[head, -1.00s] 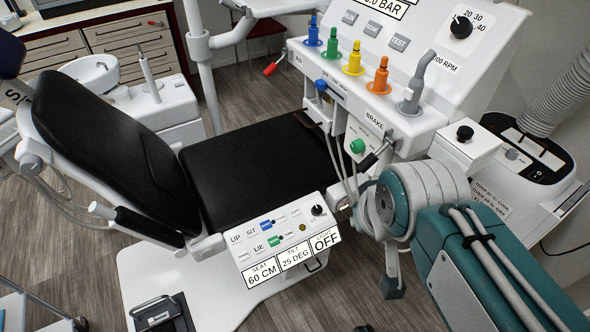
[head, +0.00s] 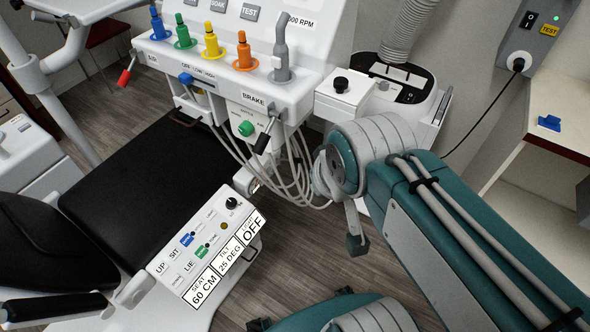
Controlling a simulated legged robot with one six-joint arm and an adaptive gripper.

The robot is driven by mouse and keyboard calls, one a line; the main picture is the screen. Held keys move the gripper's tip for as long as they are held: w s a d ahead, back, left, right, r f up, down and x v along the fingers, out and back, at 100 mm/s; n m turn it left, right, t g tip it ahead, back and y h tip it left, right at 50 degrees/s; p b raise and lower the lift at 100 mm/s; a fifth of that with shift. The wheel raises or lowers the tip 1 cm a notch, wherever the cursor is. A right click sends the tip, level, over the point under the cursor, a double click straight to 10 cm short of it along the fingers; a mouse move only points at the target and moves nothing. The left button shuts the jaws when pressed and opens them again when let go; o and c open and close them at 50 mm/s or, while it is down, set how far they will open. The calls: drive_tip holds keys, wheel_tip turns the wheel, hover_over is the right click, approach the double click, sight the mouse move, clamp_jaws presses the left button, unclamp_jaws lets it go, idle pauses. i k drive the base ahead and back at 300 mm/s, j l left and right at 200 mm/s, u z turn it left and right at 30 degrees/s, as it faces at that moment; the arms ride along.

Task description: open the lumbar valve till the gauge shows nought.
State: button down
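The black dental chair (head: 140,185) lies at the left, with its control panel (head: 208,248) on the near side; its plates read SEAT 60 CM, TILT 25 DEG and OFF. I cannot make out a valve or gauge marked lumbar. A green knob (head: 246,128) sits on the white unit's front, next to a lever under the word BRAKE. My gripper (head: 357,243) seems to be the small dark end hanging below my arm's grey joint, apart from the chair and unit. It is mostly hidden, and I cannot tell whether it is open or shut.
The white unit (head: 300,95) carries blue, green, yellow and orange handpieces, with hoses (head: 275,180) looping below. Right of it stand a machine with a ribbed duct (head: 402,32), a wall socket (head: 518,62) with a cord, and a counter with a blue item (head: 549,123). Wood floor (head: 290,250) lies open near the chair.

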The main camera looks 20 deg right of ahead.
sight(270, 171)
drive_tip(key=l+u, duration=0.15)
drive_tip(key=l, duration=1.5)
